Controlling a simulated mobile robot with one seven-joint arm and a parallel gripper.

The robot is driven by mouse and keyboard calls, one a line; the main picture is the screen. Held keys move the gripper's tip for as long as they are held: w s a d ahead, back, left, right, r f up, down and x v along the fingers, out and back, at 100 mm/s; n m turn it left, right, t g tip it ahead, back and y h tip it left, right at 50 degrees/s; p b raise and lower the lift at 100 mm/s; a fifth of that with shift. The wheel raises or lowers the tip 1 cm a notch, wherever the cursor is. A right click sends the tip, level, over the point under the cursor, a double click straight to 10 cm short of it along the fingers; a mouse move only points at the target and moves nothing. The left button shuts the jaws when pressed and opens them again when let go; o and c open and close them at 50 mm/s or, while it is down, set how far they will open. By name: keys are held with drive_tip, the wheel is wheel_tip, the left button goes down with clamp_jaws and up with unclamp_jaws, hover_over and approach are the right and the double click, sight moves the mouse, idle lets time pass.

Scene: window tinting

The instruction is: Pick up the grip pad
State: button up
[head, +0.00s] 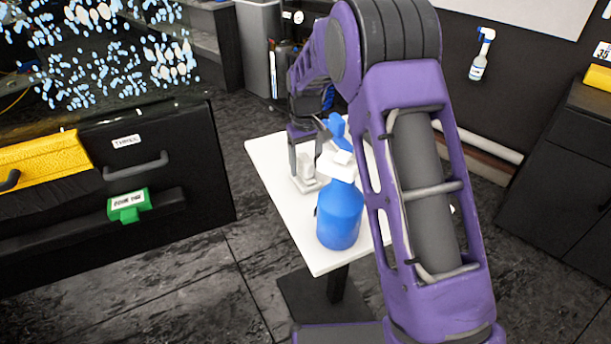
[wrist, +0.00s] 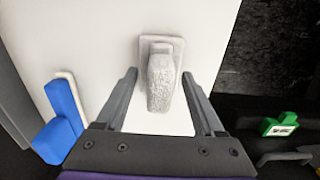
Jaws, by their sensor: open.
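The likely grip pad is a pale grey-white piece (wrist: 161,82) with a rough raised grip on a flat base. It lies on the white table and also shows in the head view (head: 306,172), left of the blue spray bottle. My gripper (wrist: 160,74) is open, with one finger on each side of the raised grip. A gap shows on both sides, and the pad's near end is between the fingers. In the head view my gripper (head: 305,150) is over the pad, partly hidden by my arm. I cannot tell its exact height above the table.
A blue spray bottle (head: 340,215) stands on the white table (head: 315,258) near its front edge. A blue object (wrist: 62,110) with a pale strip is left of my gripper in the wrist view. A green labelled block (head: 128,205) sits on the black panel at left.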

drive_tip(key=shift+f, duration=0.25)
clamp_jaws()
drive_tip(key=shift+r, duration=0.1)
wheel_tip(320, 180, up, 10)
drive_tip(key=shift+p, duration=0.3)
drive_tip(key=c, duration=0.6)
unclamp_jaws()
clamp_jaws()
